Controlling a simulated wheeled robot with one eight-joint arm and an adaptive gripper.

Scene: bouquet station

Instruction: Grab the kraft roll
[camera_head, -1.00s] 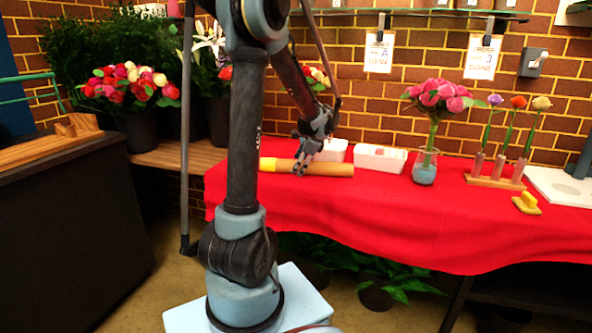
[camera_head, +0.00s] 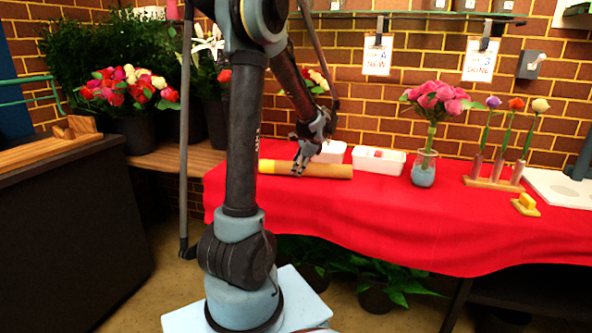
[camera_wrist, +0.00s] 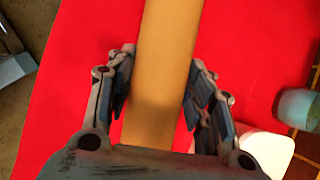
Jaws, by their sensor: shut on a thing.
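The kraft roll (camera_head: 330,171) is a tan-brown cylinder with a yellow left end, lying along the left part of the red-covered table. My gripper (camera_head: 298,168) is at the roll, a little left of its middle. In the wrist view the roll (camera_wrist: 165,60) runs between the two fingers of my gripper (camera_wrist: 153,95), one on each side of it. The fingers are shut on the roll.
White trays (camera_head: 378,160) stand behind and right of the roll. A glass vase with pink flowers (camera_head: 424,170) is further right, then a wooden rack with several single flowers (camera_head: 494,184) and a yellow item (camera_head: 525,205). The red tablecloth (camera_head: 370,215) in front of the roll is clear.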

